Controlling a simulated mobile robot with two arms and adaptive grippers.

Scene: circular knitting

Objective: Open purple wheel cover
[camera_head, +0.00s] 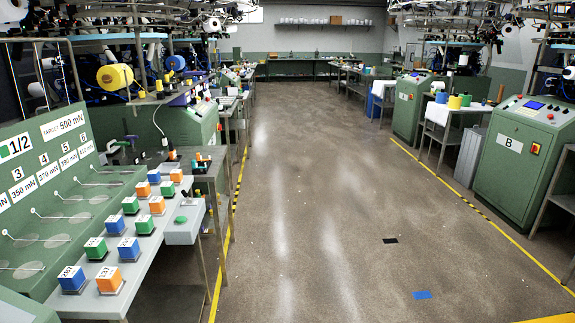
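No part that I can clearly make out as a purple wheel cover shows in the head view. A small purple item (114,146) lies at the far end of the left workbench, beside a green part; it is too small to tell what it is. A purple-blue patch (181,99) shows on top of the green machine console (189,124) at the left; I cannot tell whether it is a cover or a screen. Neither of my grippers is in view.
A left bench (150,247) holds several orange, green and blue cubes before a sloped green panel (75,160). Knitting machines line both sides. A green cabinet (513,165) marked B stands right. The middle floor (310,190) is clear except for flat black and blue patches.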

